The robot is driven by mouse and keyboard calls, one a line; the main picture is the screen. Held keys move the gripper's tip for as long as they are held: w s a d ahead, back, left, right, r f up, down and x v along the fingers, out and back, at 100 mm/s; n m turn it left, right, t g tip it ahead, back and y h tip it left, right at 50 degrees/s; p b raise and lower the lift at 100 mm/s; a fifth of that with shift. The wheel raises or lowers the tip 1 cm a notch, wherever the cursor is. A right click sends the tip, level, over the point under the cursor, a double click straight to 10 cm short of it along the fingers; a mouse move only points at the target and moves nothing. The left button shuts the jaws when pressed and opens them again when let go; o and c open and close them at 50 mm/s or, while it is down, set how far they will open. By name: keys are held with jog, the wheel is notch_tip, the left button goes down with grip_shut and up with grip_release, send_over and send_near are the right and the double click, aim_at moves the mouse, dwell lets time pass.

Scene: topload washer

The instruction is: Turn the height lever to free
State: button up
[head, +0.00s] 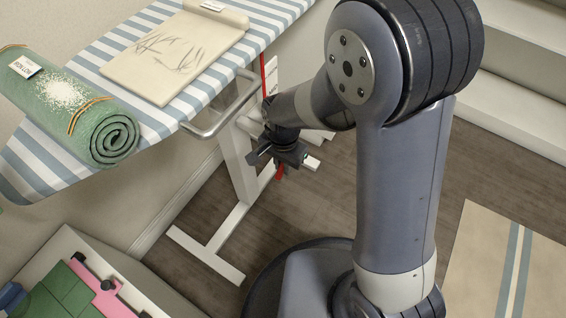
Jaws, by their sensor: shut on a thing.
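The ironing board (72,177) has a blue-and-white striped cover and stands on a white frame at the left. The height lever (280,171) is red. A small red part of it shows just below my gripper (283,160), which is shut on it beneath the board's edge. The jaws and wrist hide most of the lever. A thin red strip (263,72) also shows higher up beside the board's edge; I cannot tell whether it joins the lever. Any markings for the lever's positions are not visible.
A rolled green towel (65,105) and a folded beige cloth (170,58) lie on the board. A grey bar handle (228,108) sticks out near my wrist. A box with green and pink items (125,262) stands lower left. A striped rug (490,265) lies right.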

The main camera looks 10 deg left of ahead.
grip_shut()
jog(key=shift+f, duration=0.1)
jog(key=t+b, duration=0.1)
jog(key=f+t+b, duration=0.1)
jog(key=b, duration=0.1)
jog(key=shift+w+d+f+h, duration=0.1)
jog(key=shift+w+h, duration=0.25)
jog(key=shift+h, duration=0.05)
jog(key=b, duration=0.1)
jog(key=t+b, duration=0.1)
jog(key=b, duration=0.1)
jog(key=shift+w+d+f+h, duration=0.1)
jog(key=shift+w+h, duration=0.15)
jog(key=shift+h, duration=0.05)
jog(key=shift+w+d+t+b, duration=0.15)
jog(key=shift+t+b, duration=0.35)
jog(key=shift+b, duration=0.45)
jog(key=shift+r, duration=0.2)
